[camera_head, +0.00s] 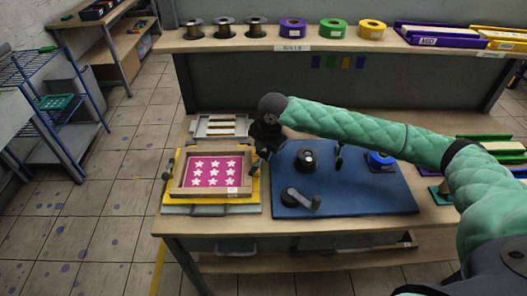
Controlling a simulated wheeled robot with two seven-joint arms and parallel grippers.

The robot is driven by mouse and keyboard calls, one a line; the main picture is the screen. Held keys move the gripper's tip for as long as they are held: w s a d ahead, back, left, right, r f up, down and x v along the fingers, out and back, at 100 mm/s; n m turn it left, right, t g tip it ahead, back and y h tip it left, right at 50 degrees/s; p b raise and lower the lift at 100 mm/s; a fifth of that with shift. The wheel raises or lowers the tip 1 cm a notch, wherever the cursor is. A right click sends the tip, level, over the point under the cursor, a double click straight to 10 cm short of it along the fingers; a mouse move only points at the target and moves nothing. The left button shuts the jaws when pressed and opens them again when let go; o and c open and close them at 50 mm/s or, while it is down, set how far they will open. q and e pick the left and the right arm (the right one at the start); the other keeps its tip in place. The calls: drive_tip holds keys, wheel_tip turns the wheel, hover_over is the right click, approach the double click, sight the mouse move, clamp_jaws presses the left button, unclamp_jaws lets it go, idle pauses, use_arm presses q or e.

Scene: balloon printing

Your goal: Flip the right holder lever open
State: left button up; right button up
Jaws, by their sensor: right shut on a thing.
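A screen frame with a pink sheet and white stars (210,172) lies on a yellow base (175,201) at the left of the worktable. My right gripper (264,152) is at the frame's upper right corner, its arm reaching in from the right. It is shut on the right holder lever, which is mostly hidden behind the dark fingers, so its angle cannot be told. A small dark part, seemingly the left holder lever (166,176), shows at the frame's left edge. My left gripper is out of view.
A blue mat (375,203) right of the frame carries a black round part (307,159), a grey lever piece (300,199) and a blue roll (380,160). A grey tray (220,127) sits behind the frame. A shelf (220,43) with spools spans the back.

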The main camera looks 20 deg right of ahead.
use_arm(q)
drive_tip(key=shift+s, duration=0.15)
use_arm(e)
drive_tip(key=shift+w+a, duration=0.1)
drive_tip(key=shift+a+r+n+p, duration=0.1)
drive_tip(key=shift+n+p, duration=0.25)
drive_tip(key=shift+n, duration=0.15)
drive_tip(key=shift+w+n, duration=0.15)
drive_tip(key=shift+n, duration=0.15)
drive_tip(key=shift+w+a+n+p, duration=0.1)
drive_tip(key=shift+a+n+p, duration=0.05)
drive_tip(key=shift+n+p, duration=0.15)
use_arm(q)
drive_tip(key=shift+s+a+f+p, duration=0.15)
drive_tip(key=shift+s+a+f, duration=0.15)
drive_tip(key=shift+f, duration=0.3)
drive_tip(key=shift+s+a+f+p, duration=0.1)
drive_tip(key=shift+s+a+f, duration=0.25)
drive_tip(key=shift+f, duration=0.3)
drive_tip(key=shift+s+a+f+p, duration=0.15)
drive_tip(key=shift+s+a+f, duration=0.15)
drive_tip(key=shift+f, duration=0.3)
use_arm(e)
drive_tip(key=shift+w+a+n+g+y, duration=0.2)
drive_tip(key=shift+a+n, duration=0.1)
drive_tip(key=shift+n, duration=0.55)
drive_tip(key=shift+w+a+n+g+y, duration=0.1)
drive_tip(key=shift+a+n+g+y, duration=0.15)
drive_tip(key=shift+n, duration=0.6)
drive_tip(key=o, duration=1)
